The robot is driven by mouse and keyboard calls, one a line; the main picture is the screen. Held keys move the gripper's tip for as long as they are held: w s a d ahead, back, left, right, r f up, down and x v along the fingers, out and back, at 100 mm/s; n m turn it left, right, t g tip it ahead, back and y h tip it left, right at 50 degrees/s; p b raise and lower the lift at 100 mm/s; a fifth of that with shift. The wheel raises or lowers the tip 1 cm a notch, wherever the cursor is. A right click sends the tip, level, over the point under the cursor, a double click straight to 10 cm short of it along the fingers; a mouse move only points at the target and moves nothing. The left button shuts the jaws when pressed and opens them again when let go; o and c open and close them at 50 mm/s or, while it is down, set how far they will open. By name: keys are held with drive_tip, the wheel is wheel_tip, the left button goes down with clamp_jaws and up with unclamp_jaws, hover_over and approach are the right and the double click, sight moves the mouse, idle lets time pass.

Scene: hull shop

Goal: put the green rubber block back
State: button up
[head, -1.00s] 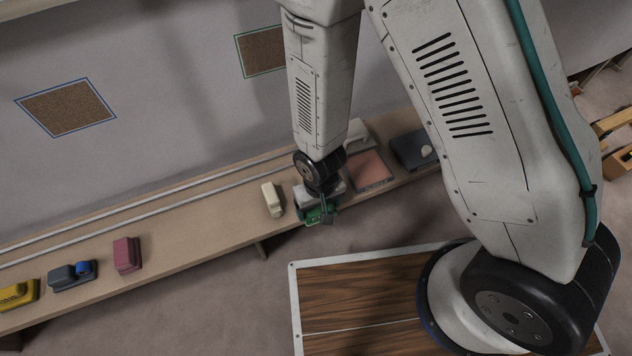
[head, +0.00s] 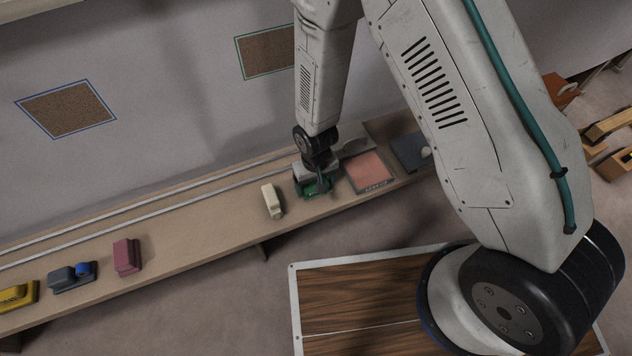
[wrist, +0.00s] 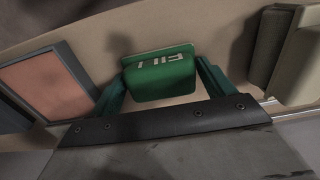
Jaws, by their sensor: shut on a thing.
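The green rubber block (head: 322,187) is at my gripper (head: 316,183) over the bench in the head view, partly hidden by the gripper. In the wrist view the green block (wrist: 163,74) shows white lettering on its face and sits between the two teal fingers of my gripper (wrist: 160,88). The gripper is shut on it. The bench top (head: 200,225) is beneath. I cannot tell whether the block touches the bench.
A salmon pad in a grey frame (head: 369,170) lies right of my gripper, with a dark slate-coloured thing (head: 408,150) beyond it. A cream block (head: 272,201) stands close on the left. Further left are a magenta block (head: 127,256) and bare bench between.

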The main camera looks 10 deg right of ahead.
drive_tip(key=o, duration=0.9)
drive_tip(key=shift+f, duration=0.25)
wheel_tip(320, 180, up, 8)
drive_tip(key=shift+w+f, duration=0.1)
drive_tip(key=shift+w+d+r, duration=0.1)
drive_tip(key=shift+d+r, duration=0.05)
drive_tip(key=shift+r, duration=0.2)
drive_tip(key=s+d+r+m, duration=0.1)
drive_tip(key=d+r, duration=0.4)
drive_tip(key=r, duration=0.7)
drive_tip(key=s+d+r+m, duration=0.1)
drive_tip(key=d+r, duration=0.5)
drive_tip(key=r, duration=0.6)
drive_tip(key=shift+m+t, duration=0.6)
drive_tip(key=s+d+r, duration=0.3)
drive_tip(key=s+r, duration=0.1)
drive_tip(key=s, duration=0.2)
drive_tip(key=s+d+r, duration=0.3)
drive_tip(key=s+r, duration=0.2)
drive_tip(key=s, duration=0.1)
drive_tip(key=s+d+r, duration=0.3)
drive_tip(key=s+r, duration=0.2)
drive_tip(key=s, duration=0.1)
drive_tip(key=shift+d, duration=0.25)
